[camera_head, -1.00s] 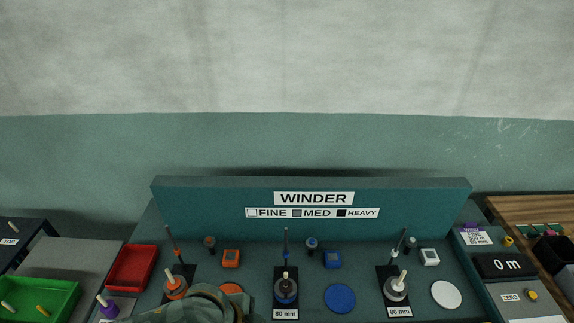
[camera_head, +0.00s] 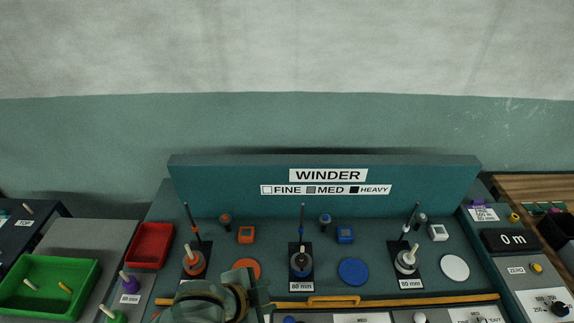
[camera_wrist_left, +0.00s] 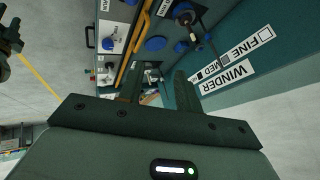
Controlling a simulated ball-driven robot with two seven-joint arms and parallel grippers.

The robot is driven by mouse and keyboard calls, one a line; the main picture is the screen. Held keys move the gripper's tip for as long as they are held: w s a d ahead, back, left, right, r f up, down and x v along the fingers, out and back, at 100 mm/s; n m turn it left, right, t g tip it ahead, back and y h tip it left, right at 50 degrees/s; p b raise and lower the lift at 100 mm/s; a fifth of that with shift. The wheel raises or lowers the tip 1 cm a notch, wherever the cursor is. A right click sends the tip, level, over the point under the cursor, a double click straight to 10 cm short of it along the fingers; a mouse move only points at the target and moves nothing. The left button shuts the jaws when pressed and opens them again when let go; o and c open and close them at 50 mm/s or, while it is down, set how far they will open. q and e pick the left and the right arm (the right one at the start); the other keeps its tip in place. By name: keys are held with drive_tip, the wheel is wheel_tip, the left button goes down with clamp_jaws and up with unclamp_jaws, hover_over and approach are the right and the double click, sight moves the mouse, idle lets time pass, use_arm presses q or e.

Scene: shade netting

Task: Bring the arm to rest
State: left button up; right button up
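My left gripper (camera_head: 252,284) shows at the bottom of the head view, green-grey and partly cut off. It is in front of the winder bench, near the orange disc (camera_head: 246,269), and covers part of the bench front. In the left wrist view its two dark fingers (camera_wrist_left: 159,88) stand apart with nothing held between them. The WINDER board (camera_head: 325,184) stands upright behind the bench and also shows in the left wrist view (camera_wrist_left: 232,76).
Orange, blue and white-topped spindles stand on the bench, with a blue disc (camera_head: 353,271) and a white disc (camera_head: 454,267). A yellow rail (camera_head: 400,300) runs along its front. Green tray (camera_head: 92,268) and red tray (camera_head: 150,245) are left. A 0 m display (camera_head: 512,240) is right.

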use_arm(q)
drive_tip(key=s+a+r+n+y, duration=0.1)
drive_tip(key=s+a+n+y, duration=0.15)
drive_tip(key=a, duration=0.55)
drive_tip(key=s+a+n+t+y, duration=0.15)
drive_tip(key=a+n+y, duration=0.25)
drive_tip(key=a, duration=0.5)
drive_tip(key=s+a+r+n+y, duration=0.1)
drive_tip(key=s+a+n+y, duration=0.2)
drive_tip(key=a, duration=0.5)
drive_tip(key=s+d+f+g+h+b, duration=0.15)
drive_tip(key=f+b, duration=0.25)
drive_tip(key=f, duration=1.2)
drive_tip(key=s+d+f+g+h+b, duration=0.1)
drive_tip(key=s+d+f+g+b, duration=0.15)
drive_tip(key=f, duration=1.25)
drive_tip(key=s+f+n+g+h+b, duration=0.1)
drive_tip(key=s+f+b, duration=0.6)
drive_tip(key=s+f, duration=1.3)
wheel_tip(320, 180, down, 3)
drive_tip(key=shift+d+f+n+g+h, duration=0.1)
drive_tip(key=shift+d+n+g+h, duration=0.4)
drive_tip(key=shift+n, duration=0.45)
